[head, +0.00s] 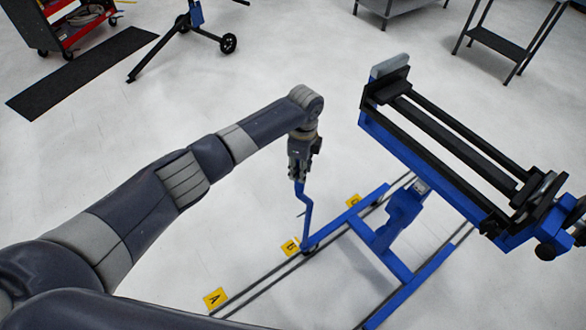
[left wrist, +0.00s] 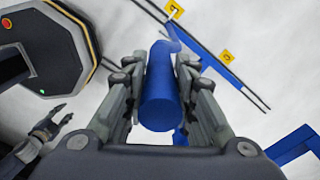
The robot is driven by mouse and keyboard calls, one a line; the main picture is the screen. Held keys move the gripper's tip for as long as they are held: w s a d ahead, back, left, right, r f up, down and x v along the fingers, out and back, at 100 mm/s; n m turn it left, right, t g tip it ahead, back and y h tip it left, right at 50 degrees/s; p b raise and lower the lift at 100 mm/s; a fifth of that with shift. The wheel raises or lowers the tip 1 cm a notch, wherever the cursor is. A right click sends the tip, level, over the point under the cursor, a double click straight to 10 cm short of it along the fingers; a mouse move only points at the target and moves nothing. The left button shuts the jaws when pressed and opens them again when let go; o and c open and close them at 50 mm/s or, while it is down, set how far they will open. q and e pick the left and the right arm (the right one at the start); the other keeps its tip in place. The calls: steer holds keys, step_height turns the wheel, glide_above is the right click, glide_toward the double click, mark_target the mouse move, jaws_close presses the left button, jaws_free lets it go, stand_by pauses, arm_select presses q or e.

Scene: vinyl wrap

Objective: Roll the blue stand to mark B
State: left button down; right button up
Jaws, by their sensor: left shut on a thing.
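The blue stand (head: 405,212) stands upright on the floor, with a long black-topped bed above a blue base. A thin bent blue handle (head: 306,210) rises from the base's left end. My left gripper (head: 300,174) is shut on its upper end; in the left wrist view the blue grip (left wrist: 161,98) lies between the fingers. The base's left end sits just right of the middle yellow mark (head: 290,246), apparently B. Mark A (head: 215,298) is lower left, and another yellow mark (head: 353,200) is upper right. My right gripper (left wrist: 52,124) looks open and empty in the left wrist view.
Dark parallel tracks (head: 262,284) run along the floor by the marks. A red tool cart (head: 75,28), a black mat (head: 82,72), another wheeled blue stand (head: 195,25) and a dark shelf table (head: 500,42) are farther back.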

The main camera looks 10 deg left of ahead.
arm_select(q)
steer(key=shift+w+d+r, duration=0.1)
steer(key=shift+d+r, duration=0.1)
steer(key=shift+r, duration=0.05)
steer(key=c, duration=1.4)
jaws_free()
steer(key=shift+d, duration=0.1)
steer(key=shift+o, duration=0.5)
steer(key=shift+w+r, duration=0.1)
steer(key=shift+w, duration=0.05)
steer(key=shift+w+d, duration=0.1)
steer(key=shift+d, duration=0.05)
arm_select(e)
steer(key=shift+a, duration=0.45)
